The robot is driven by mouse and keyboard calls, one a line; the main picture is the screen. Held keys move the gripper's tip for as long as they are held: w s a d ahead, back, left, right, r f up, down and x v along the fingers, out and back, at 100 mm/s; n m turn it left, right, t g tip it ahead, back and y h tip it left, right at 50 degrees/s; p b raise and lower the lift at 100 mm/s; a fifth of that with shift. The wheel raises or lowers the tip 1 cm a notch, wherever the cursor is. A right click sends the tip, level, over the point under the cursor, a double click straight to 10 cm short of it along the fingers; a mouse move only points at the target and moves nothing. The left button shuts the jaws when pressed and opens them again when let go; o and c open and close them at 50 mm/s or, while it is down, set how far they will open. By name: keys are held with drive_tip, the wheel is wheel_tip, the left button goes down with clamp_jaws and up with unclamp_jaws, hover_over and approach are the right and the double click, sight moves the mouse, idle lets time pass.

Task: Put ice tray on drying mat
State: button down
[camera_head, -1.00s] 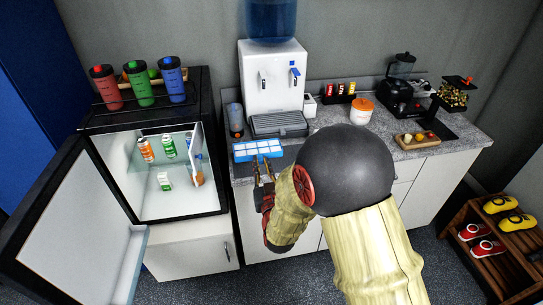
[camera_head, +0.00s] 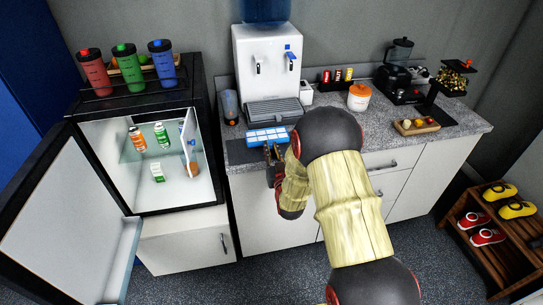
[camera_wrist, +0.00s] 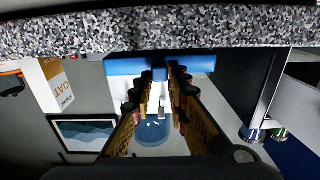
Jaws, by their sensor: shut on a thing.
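The ice tray (camera_head: 267,136) is blue with pale cells, and sits level above the counter in front of the water dispenser. My gripper (camera_head: 272,153) is shut on its front edge. In the wrist view, the tray's blue edge (camera_wrist: 125,66) lies between my fingertips (camera_wrist: 163,75), close to the speckled counter edge. The drying mat (camera_head: 240,152) looks like the dark grey sheet on the counter. It shows to the left of the tray and partly under it in the picture. I cannot tell whether the tray touches the mat.
The water dispenser (camera_head: 268,62) with its drip tray (camera_head: 272,113) stands behind the ice tray. The open fridge (camera_head: 150,160) is left of the counter. An orange-lidded jar (camera_head: 358,97) and snack board (camera_head: 416,127) are at right.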

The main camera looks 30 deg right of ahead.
drive_tip(key=shift+f, duration=1.05)
drive_tip(key=shift+f+b, duration=0.15)
drive_tip(key=shift+b, duration=0.3)
drive_tip(key=c, duration=1.7)
unclamp_jaws()
drive_tip(key=shift+c, duration=0.2)
